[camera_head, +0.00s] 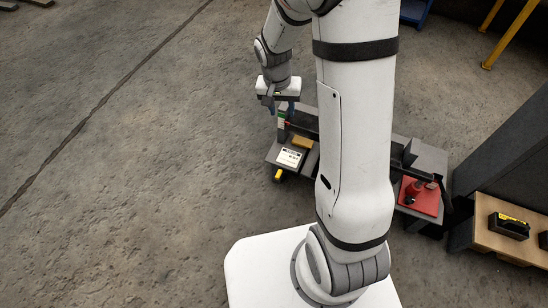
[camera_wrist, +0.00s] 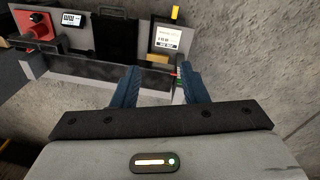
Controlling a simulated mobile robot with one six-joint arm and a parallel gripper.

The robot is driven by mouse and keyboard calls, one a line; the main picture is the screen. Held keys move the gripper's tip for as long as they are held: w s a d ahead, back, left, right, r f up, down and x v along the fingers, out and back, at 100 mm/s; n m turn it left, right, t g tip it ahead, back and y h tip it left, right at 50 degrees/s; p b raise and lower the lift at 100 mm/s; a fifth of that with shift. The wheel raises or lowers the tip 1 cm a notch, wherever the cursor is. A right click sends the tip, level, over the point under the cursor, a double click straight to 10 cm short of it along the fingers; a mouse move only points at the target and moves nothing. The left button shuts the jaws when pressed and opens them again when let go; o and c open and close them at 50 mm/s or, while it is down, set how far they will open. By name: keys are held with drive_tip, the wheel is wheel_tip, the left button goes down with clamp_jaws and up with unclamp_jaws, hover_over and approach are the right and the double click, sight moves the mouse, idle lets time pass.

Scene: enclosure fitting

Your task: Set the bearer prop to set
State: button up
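My gripper (camera_head: 281,108) is above the back left end of the low dark fixture (camera_head: 285,160). In the wrist view, the two blue fingers of my gripper (camera_wrist: 159,76) stand wide apart with nothing clearly held between them. A small post with green, white and red bands (camera_head: 281,121) stands just below the gripper. In the wrist view, a green and red strip (camera_wrist: 180,73) shows close by the right finger and is partly hidden by it. A yellow handle (camera_head: 278,175) sticks out from the fixture's front left. I cannot tell for sure which part is the bearer prop.
The fixture carries a white label plate (camera_head: 289,157), a tan block (camera_head: 302,142) and a red plate with a red knob (camera_head: 421,197). A wooden shelf with a black and yellow item (camera_head: 509,226) stands at the right.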

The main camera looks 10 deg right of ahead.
drive_tip(key=m+g+b, duration=0.1)
drive_tip(key=m+b, duration=0.1)
drive_tip(key=b, duration=0.5)
hover_over(278, 174)
drive_tip(key=w+a, duration=0.1)
wheel_tip(278, 174, down, 25)
drive_tip(key=shift+m, duration=0.4)
drive_tip(key=f+b, duration=0.1)
drive_tip(key=f, duration=0.4)
drive_tip(key=f+b, duration=0.2)
drive_tip(key=f, duration=0.3)
drive_tip(key=f+b, duration=0.1)
drive_tip(key=f, duration=0.4)
drive_tip(key=shift+s+d+f+b, duration=0.15)
drive_tip(key=shift+s+f+b, duration=0.1)
drive_tip(key=shift+s+b, duration=0.15)
drive_tip(key=shift+s+d+f, duration=0.1)
drive_tip(key=shift+d+f, duration=0.05)
drive_tip(key=shift+f, duration=0.55)
drive_tip(key=shift+c, duration=0.2)
clamp_jaws()
